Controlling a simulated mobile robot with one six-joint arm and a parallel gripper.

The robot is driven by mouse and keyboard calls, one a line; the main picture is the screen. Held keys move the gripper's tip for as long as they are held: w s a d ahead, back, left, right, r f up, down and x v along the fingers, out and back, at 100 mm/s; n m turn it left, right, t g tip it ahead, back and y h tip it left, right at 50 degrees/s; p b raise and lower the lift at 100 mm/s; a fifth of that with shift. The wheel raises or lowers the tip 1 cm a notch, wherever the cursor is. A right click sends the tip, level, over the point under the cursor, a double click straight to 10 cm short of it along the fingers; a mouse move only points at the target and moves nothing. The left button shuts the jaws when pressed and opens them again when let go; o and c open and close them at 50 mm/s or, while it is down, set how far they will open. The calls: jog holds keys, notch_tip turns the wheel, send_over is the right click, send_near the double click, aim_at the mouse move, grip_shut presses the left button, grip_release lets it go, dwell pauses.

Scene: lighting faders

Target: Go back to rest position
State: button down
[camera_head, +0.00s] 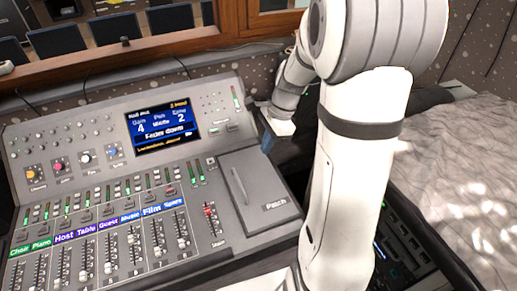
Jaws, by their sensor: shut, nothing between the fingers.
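My gripper (268,141) is small in the view, at the right end of the mixing console, beside the console's raised back panel. It points downward and is shut with nothing in it. My white arm stands in front of the right side of the view and bends over to it. The grey console (222,158) fills the left and middle. A red-capped fader (209,211) stands apart at the right. The screen (163,126) reads "Fader down".
A flat panel marked Patch (262,205) lies right of the faders. A wooden window frame (190,40) runs behind the console, with dark seats beyond. Dark rack equipment (405,240) stands low at the right, beside a pale, rumpled surface (470,180). The space above the faders is clear.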

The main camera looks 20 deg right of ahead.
jog(key=s+a+r+n+t+h, duration=0.1)
jog(key=s+a+r+n, duration=0.1)
jog(key=s+r+n, duration=0.3)
jog(key=s+a+r+n+t+h, duration=0.2)
jog(key=s+r+n, duration=0.4)
jog(key=s+n, duration=0.5)
jog(key=shift+s+n+t, duration=0.2)
jog(key=shift+n+t, duration=0.1)
jog(key=shift+n, duration=0.2)
